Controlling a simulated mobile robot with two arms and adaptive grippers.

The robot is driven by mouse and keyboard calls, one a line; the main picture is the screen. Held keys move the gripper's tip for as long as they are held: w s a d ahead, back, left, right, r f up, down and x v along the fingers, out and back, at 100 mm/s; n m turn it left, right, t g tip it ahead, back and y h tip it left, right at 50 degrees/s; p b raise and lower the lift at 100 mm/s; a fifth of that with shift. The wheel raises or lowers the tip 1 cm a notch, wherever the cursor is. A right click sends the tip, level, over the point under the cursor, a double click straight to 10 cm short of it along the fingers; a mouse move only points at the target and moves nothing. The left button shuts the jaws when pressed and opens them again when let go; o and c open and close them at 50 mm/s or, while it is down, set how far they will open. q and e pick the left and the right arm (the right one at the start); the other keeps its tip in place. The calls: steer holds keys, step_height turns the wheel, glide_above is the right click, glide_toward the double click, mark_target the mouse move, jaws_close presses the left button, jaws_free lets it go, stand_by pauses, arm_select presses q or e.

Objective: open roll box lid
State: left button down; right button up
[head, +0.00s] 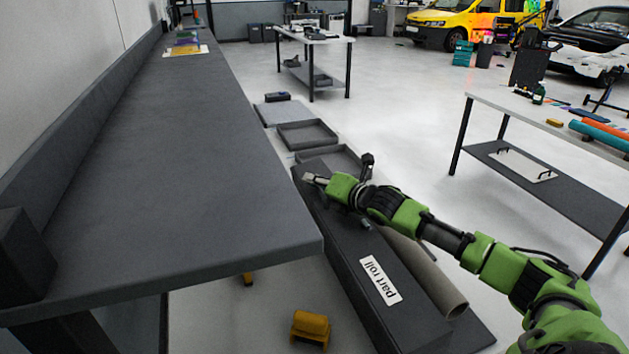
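The long dark grey roll box (347,258) lies on the floor beside the workbench, with a white label (380,280) reading "part roll". A tan roll (432,277) lies along its right side, with its near end showing. I cannot tell which panel is the lid or how far it stands open. My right gripper (312,180) reaches in from the right and is over the far end of the box. Its fingertips are small, and I cannot tell whether they touch the box or are open. My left gripper is not in view.
The long dark workbench (190,160) fills the left, its edge close to the box. A yellow object (310,328) lies on the floor in front. Shallow grey trays (306,134) lie beyond the box. A table (500,110) stands at right, with open floor between.

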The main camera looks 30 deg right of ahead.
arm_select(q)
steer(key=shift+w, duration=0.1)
arm_select(e)
jaws_close()
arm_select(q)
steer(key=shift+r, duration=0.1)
